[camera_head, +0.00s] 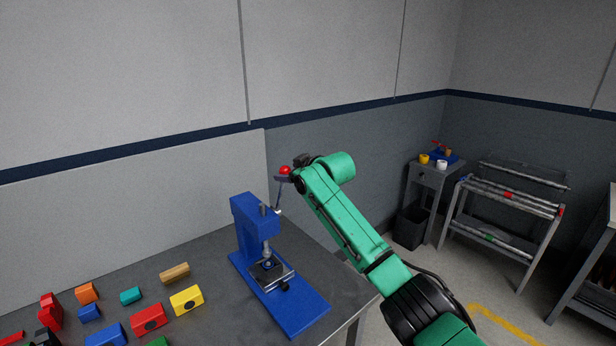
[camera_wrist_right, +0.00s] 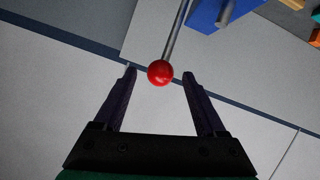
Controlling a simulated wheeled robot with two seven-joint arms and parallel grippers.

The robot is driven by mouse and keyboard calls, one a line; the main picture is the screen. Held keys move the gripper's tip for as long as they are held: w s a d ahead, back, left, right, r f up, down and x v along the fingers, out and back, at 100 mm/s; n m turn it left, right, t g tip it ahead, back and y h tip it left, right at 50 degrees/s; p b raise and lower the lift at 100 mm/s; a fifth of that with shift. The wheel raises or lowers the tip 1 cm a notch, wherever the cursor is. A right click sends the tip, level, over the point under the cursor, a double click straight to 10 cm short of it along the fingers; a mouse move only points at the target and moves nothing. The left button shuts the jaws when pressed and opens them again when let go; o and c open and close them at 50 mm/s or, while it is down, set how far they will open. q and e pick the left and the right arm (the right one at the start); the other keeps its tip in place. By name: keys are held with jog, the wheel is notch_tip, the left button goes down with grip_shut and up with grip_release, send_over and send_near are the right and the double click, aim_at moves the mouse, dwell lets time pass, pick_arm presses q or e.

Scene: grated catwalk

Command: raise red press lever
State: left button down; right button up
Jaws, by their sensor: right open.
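A blue arbor press (camera_head: 282,300) stands on the grey table, with a metal ram and a small plate below it. Its thin metal lever rises from the press head and ends in a red ball (camera_head: 285,170). My right gripper (camera_head: 286,177) is at the ball, at the end of a green arm. In the right wrist view the red ball (camera_wrist_right: 160,72) sits between the two fingertips of my open gripper (camera_wrist_right: 158,74), with a gap on each side. The lever rod (camera_wrist_right: 177,30) runs from the ball up toward the blue press (camera_wrist_right: 210,14). My left gripper is not in view.
Several coloured blocks, including a yellow one (camera_head: 187,300) and a red one (camera_head: 148,319), lie on the table (camera_head: 222,318) left of the press. A wall stands behind. A side stand (camera_head: 428,177) and a pipe rack (camera_head: 508,208) are at the right.

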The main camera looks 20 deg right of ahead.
jog(key=b+v, duration=0.4)
jog(key=v, duration=0.7)
jog(key=shift+b, duration=0.3)
